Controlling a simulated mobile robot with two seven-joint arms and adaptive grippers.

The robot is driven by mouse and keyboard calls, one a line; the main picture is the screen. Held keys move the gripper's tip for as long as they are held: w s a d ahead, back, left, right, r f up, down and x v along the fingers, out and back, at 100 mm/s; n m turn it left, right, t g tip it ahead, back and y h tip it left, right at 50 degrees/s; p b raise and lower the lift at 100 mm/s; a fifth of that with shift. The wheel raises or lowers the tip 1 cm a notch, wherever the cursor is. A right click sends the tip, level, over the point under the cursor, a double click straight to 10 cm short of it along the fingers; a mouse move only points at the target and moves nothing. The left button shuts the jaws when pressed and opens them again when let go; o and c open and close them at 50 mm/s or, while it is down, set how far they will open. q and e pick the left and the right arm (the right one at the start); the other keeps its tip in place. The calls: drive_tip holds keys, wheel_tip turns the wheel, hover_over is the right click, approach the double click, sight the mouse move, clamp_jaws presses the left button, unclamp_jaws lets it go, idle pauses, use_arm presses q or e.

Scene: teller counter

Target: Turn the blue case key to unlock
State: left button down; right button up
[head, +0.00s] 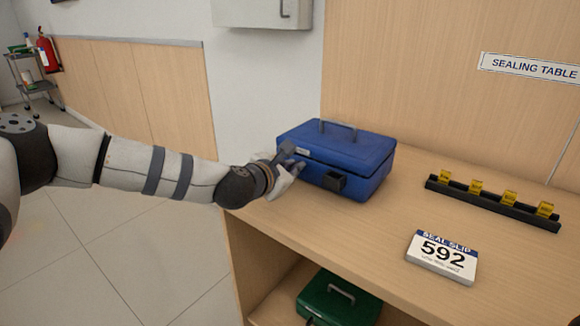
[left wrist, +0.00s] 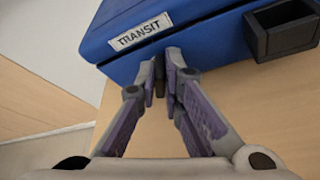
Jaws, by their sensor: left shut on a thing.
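The blue case (head: 345,150) stands closed on the wooden counter, with a grey handle on its lid. In the left wrist view its front (left wrist: 200,28) carries a white TRANSIT label (left wrist: 140,32). My left gripper (head: 292,168) is at the left part of the case's front. In the left wrist view the fingertips (left wrist: 165,76) are nearly together just below the label, right at the front face. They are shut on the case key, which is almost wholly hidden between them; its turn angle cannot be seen. My right gripper is not in view.
A dark open box (head: 334,182) juts from the case front, right of my gripper; it also shows in the left wrist view (left wrist: 284,40). A black rack (head: 492,203) with yellow tags and a seal slip block (head: 441,262) lie to the right. A green case (head: 338,300) sits below.

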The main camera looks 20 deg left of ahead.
use_arm(q)
drive_tip(key=m, duration=0.1)
drive_tip(key=m+t+y, duration=0.1)
drive_tip(key=m+y, duration=0.1)
drive_tip(key=m, duration=0.1)
drive_tip(key=shift+s+d+f+t, duration=0.1)
drive_tip(key=shift+d+f+t, duration=0.15)
drive_tip(key=shift+f+t, duration=0.05)
drive_tip(key=m, duration=0.1)
drive_tip(key=m+t, duration=0.1)
drive_tip(key=m, duration=0.1)
drive_tip(key=m+t+y, duration=0.1)
drive_tip(key=shift+d+f, duration=0.1)
drive_tip(key=shift+f, duration=0.15)
drive_tip(key=shift+m, duration=0.3)
drive_tip(key=c, duration=1.7)
unclamp_jaws()
drive_tip(key=shift+s, duration=0.15)
drive_tip(key=s, duration=1.1)
drive_tip(key=shift+s+d+r, duration=0.25)
drive_tip(key=shift+s+d, duration=0.05)
drive_tip(key=shift+s, duration=0.1)
